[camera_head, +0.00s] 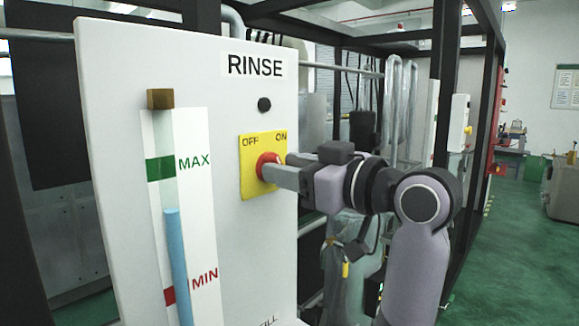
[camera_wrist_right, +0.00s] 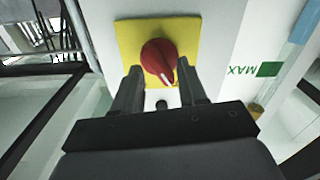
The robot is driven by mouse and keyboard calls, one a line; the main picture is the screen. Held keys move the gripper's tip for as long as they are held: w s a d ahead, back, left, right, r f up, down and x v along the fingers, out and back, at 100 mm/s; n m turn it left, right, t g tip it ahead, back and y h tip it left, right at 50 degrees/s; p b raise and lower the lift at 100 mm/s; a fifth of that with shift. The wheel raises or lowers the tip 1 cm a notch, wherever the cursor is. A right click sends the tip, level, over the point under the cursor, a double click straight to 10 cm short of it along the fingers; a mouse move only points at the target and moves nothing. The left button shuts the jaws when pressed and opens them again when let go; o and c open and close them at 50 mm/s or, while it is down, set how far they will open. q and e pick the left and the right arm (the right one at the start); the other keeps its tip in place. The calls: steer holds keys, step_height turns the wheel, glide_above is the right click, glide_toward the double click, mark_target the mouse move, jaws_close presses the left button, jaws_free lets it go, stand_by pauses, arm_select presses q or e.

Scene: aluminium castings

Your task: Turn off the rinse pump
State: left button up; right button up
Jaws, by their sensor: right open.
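The rinse pump switch is a red rotary knob (camera_head: 266,164) on a yellow plate (camera_head: 247,184) marked OFF at left and ON at right, under the RINSE label (camera_head: 256,66). My right gripper (camera_head: 275,173) reaches in from the right, its fingertips at the knob. In the right wrist view the knob (camera_wrist_right: 157,58) sits between the two open fingers (camera_wrist_right: 159,72), one on each side; contact is unclear. That view is upside down; the knob's white mark points down and right, towards the OFF side. My left gripper is out of view.
A dark round lamp (camera_head: 264,104) sits above the switch. A level gauge with MAX and MIN marks and a blue column (camera_head: 178,262) stands left of it on the white panel (camera_head: 112,120). Black frame posts (camera_head: 447,60) stand behind my right arm. Green floor (camera_head: 520,240) is open at right.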

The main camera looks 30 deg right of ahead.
steer(key=shift+w, duration=0.15)
jaws_close()
steer(key=shift+a+n+p, duration=0.15)
steer(key=shift+n+p, duration=0.3)
steer(key=shift+n, duration=1.75)
jaws_free()
